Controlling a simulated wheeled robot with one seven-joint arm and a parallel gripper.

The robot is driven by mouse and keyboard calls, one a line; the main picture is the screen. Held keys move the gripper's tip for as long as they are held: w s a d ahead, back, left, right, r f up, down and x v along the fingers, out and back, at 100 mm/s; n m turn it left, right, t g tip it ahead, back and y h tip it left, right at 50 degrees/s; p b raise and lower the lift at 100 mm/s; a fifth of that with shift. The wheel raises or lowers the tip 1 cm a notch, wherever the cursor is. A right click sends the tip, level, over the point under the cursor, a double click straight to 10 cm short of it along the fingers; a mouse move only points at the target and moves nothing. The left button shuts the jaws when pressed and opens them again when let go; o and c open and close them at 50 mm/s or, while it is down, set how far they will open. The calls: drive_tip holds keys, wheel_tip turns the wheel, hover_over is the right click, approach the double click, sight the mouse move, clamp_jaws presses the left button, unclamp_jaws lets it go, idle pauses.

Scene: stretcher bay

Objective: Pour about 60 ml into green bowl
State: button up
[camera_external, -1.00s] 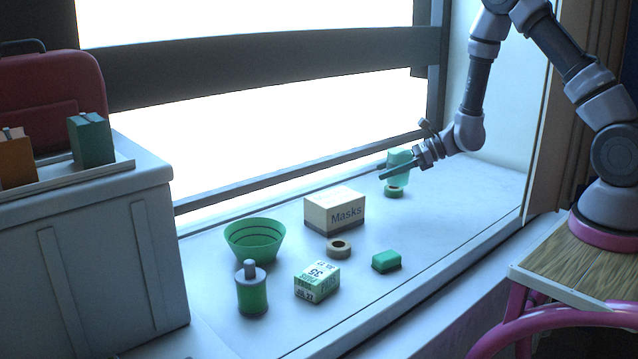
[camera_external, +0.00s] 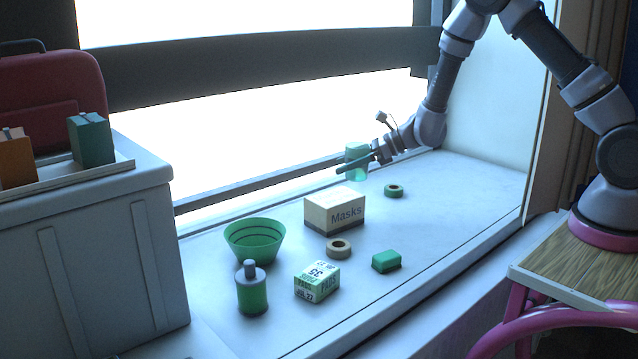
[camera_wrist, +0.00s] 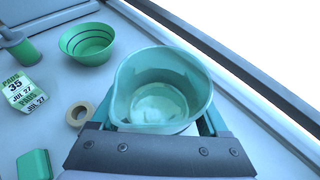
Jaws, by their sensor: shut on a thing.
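The green bowl (camera_external: 255,243) stands upright on the white ledge, with dark rings inside its flared wall. It also shows in the wrist view (camera_wrist: 88,42), ahead and to the left of my gripper, and looks empty. My gripper (camera_external: 352,166) is shut on a translucent green beaker (camera_external: 356,158) with a spout, held upright above the ledge behind the masks box. In the wrist view the beaker (camera_wrist: 160,88) sits between the fingers; a pale shine shows at its bottom, but I cannot tell the liquid level.
A masks box (camera_external: 335,211) stands between beaker and bowl. A tan tape roll (camera_external: 339,249), pads box (camera_external: 317,282), green block (camera_external: 386,261) and green bottle (camera_external: 252,291) are on the ledge. A green tape roll (camera_external: 394,190) lies behind right.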

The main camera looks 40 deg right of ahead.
drive_tip(key=s+a+r, duration=0.1)
drive_tip(key=s+a, duration=0.1)
drive_tip(key=a, duration=1.9)
drive_tip(key=s+a, duration=0.2)
drive_tip(key=a, duration=1.9)
wheel_tip(320, 180, down, 8)
drive_tip(key=shift+d+f, duration=0.25)
